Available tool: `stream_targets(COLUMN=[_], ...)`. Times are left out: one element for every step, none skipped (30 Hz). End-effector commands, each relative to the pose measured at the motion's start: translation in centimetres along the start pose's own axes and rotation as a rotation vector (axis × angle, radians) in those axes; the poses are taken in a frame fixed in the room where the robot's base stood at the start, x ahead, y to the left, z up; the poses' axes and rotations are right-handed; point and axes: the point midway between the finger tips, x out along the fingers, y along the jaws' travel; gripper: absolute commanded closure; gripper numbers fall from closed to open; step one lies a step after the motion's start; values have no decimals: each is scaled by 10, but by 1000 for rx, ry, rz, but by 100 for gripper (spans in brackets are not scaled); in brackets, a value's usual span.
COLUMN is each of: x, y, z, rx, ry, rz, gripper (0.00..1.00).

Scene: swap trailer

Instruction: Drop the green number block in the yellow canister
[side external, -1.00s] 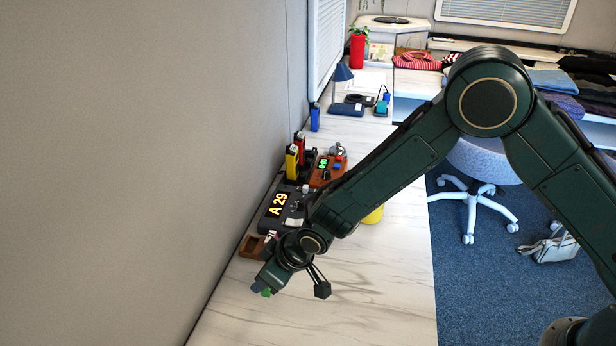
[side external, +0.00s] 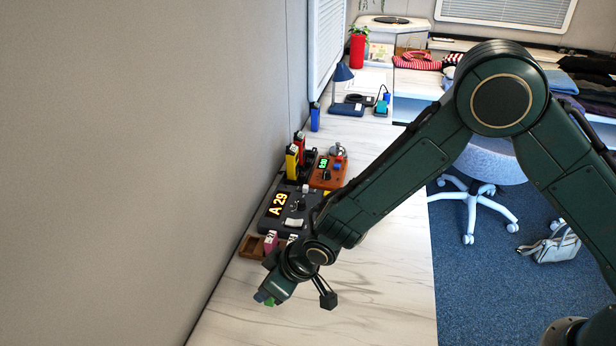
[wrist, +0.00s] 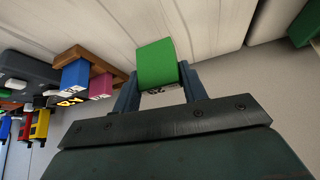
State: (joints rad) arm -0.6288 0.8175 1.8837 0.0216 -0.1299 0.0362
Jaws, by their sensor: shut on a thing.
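The green number block (wrist: 157,62) is between the fingers of my gripper (wrist: 158,88) in the wrist view, with a white label with dark print on its near side. It also shows low in the side view (side external: 270,302), at the tip of my gripper (side external: 264,298), over the bare front part of the counter. My gripper is shut on it.
A wooden tray (side external: 250,247) with a pink block (side external: 270,240) lies behind my gripper, close to the wall; a blue block (wrist: 75,76) shows there too. Beyond stand a dark "A 29" display box (side external: 272,222) and a yellow handset (side external: 292,162). The front counter (side external: 380,300) is clear.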

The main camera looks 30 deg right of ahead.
Motion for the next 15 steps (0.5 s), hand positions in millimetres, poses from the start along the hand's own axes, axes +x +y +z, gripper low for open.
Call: stream_targets(x=[-2,-3,-6,-8,-10,-14,-18,-22,-27,-32,-38,-45,-51,-58,-67], y=[0,0,0,0,0,0,0,0,0,0,0,0,0,0,0], z=[-2,-3,-4,-6,-8,-10,-12,-15,-18,-22,-26,-31,-34,-39,-45], rx=[0,0,0,0,0,0,0,0,0,0,0,0,0,0,0], ry=[1,2,2,2,3,4,4,4,5,6,6,7,7,8,8], rz=[0,0,0,0,0,0,0,0,0,0,0,0,0,0,0], gripper=[79,79,79,79,79,79,79,79,79,79,79,79,79,79,79])
